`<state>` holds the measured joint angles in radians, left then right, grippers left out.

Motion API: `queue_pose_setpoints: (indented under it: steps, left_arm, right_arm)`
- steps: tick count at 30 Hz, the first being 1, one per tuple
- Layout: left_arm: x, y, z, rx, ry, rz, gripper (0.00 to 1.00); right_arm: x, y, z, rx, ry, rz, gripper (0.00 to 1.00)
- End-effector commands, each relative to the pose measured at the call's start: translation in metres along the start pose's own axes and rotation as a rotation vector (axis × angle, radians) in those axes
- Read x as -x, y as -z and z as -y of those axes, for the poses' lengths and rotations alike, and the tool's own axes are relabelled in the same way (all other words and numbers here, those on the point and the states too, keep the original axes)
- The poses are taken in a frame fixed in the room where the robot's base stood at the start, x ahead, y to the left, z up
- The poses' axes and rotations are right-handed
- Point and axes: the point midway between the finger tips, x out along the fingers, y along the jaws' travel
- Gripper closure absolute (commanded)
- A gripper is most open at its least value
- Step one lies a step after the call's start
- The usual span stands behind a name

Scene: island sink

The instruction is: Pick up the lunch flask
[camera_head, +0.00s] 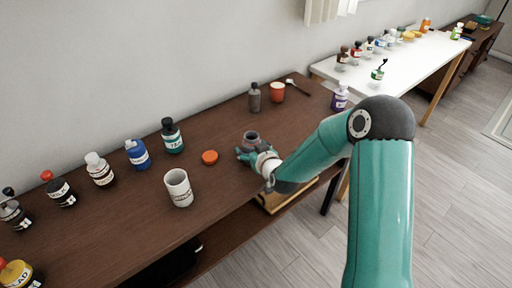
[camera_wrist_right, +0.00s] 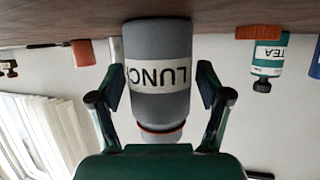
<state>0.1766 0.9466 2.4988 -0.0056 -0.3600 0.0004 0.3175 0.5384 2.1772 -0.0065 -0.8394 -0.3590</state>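The lunch flask (camera_head: 251,136) is a grey bottle standing on the dark brown table, with my right gripper (camera_head: 254,156) at its near side. In the right wrist view, which looks upside down, the flask (camera_wrist_right: 160,50) has a white label reading "LUNC" and a reddish ring near its top. The two fingers of my right gripper (camera_wrist_right: 160,92) stand on either side of the flask, spread apart. A narrow gap shows by the right-hand finger; contact on the left-hand side is unclear. My left gripper is out of view.
An orange lid (camera_head: 209,157) lies left of the flask and a white mug (camera_head: 178,188) stands nearer. A grey bottle (camera_head: 254,98), an orange cup (camera_head: 277,92) and a teal tea bottle (camera_head: 172,136) stand farther back. Several bottles line the left.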

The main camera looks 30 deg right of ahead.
Motion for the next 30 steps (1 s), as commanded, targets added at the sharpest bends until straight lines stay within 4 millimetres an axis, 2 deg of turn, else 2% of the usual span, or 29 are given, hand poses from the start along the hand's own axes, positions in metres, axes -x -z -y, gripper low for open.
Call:
queue_pose_setpoints:
  steps: [1,9,10,11,22,30]
  left_arm:
    - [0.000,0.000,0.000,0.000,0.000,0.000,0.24]
    - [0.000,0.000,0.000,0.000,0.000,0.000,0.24]
    - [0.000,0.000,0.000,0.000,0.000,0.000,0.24]
    - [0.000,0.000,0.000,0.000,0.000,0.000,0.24]
    - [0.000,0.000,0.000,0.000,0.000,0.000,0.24]
    - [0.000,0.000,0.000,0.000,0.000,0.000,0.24]
  right_arm:
    - [0.000,0.000,0.000,0.000,0.000,0.000,0.38]
    - [0.000,0.000,0.000,0.000,0.000,0.000,0.83]
    - [0.000,0.001,0.000,0.000,0.000,-0.002,0.83]
    - [0.000,0.001,0.000,0.000,0.000,-0.002,0.89]
    - [0.001,0.003,0.000,0.000,0.000,-0.002,0.90]
    - [0.005,0.013,0.000,0.001,0.000,-0.004,0.90]
